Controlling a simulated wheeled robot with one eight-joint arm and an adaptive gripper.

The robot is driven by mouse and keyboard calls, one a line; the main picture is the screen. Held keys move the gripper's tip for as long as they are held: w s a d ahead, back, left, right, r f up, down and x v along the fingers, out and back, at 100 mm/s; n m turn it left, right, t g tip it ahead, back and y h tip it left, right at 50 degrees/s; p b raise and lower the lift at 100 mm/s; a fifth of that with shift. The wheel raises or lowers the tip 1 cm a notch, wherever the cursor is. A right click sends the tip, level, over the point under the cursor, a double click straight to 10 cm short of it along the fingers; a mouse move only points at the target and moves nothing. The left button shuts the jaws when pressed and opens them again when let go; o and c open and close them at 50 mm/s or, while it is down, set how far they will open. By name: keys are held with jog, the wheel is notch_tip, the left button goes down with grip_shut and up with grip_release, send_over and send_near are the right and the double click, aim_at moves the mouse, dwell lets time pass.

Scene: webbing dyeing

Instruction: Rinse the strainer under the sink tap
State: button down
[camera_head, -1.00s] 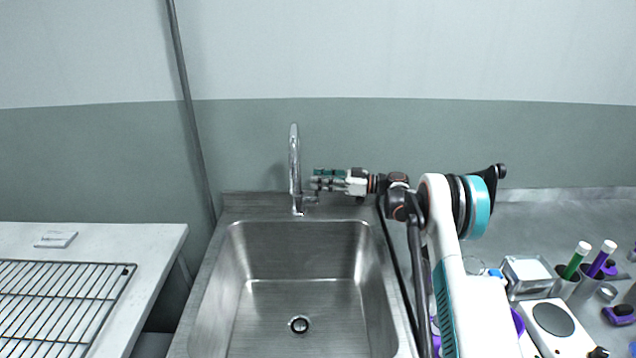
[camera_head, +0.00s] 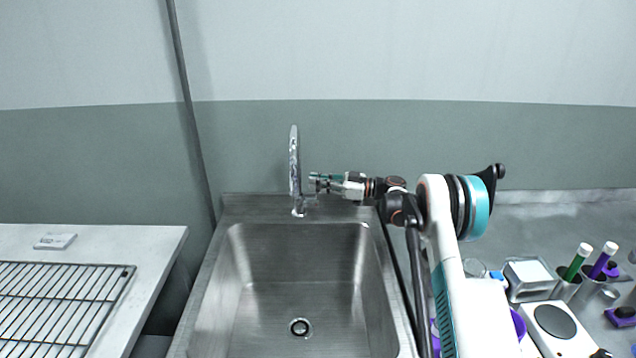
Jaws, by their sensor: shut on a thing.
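The chrome tap (camera_head: 295,160) stands upright at the back of the steel sink (camera_head: 233,290). Its small side handle (camera_head: 310,200) sticks out to the right near the base. My gripper (camera_head: 318,183) reaches in from the right, just beside the tap. Its fingers are close together at the handle and look shut on it, though the contact is small and partly hidden. I cannot make out a strainer in this view. The sink bowl looks empty, with a round drain (camera_head: 300,328) at the bottom. I cannot tell whether water is running.
A wire rack (camera_head: 60,300) and a small white card (camera_head: 55,241) lie on the left table (camera_head: 160,245).

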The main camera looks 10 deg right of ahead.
jog(key=shift+s, duration=0.15)
jog(key=c, duration=1.7)
grip_release()
jog(key=v, duration=1.2)
jog(key=shift+f, duration=0.15)
